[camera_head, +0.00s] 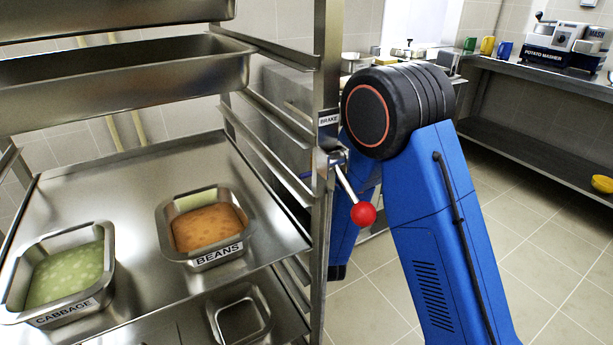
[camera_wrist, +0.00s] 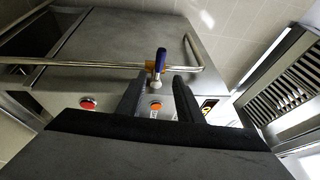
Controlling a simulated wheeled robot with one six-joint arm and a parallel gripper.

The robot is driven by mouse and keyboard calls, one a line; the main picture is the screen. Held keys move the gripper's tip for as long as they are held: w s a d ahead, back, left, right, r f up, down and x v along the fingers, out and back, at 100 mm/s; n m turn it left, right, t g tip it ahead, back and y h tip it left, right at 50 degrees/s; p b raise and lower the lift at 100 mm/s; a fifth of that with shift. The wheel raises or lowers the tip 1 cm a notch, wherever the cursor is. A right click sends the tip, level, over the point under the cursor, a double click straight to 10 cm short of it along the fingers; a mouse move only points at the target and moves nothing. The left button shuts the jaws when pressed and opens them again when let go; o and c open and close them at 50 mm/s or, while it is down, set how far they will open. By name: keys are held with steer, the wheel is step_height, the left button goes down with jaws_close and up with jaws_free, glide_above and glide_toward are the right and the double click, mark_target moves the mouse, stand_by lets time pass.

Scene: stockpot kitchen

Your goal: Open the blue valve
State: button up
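The blue valve (camera_wrist: 160,60) shows in the wrist view as a blue handle with a pale rounded end, at an orange collar on a horizontal metal pipe (camera_wrist: 80,64). My gripper (camera_wrist: 157,82) is open, with its two dark fingers apart. The pale end of the valve appears between the fingertips in the picture, and the blue handle lies just beyond them. I cannot tell whether either finger touches it. In the head view neither the valve nor my gripper can be made out; my blue arm blocks part of that view.
A steel rack (camera_head: 328,190) with a red-knobbed brake lever (camera_head: 363,214) stands close beside my arm. It holds pans of cabbage (camera_head: 65,276) and beans (camera_head: 208,228). Red (camera_wrist: 88,103) and orange (camera_wrist: 155,106) buttons sit below the pipe. Floor (camera_head: 560,250) at right is clear.

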mark_target(306, 175)
steer(key=x, duration=0.7)
steer(key=a+x, duration=0.1)
steer(key=x, duration=0.3)
steer(key=shift+w, duration=0.1)
jaws_close()
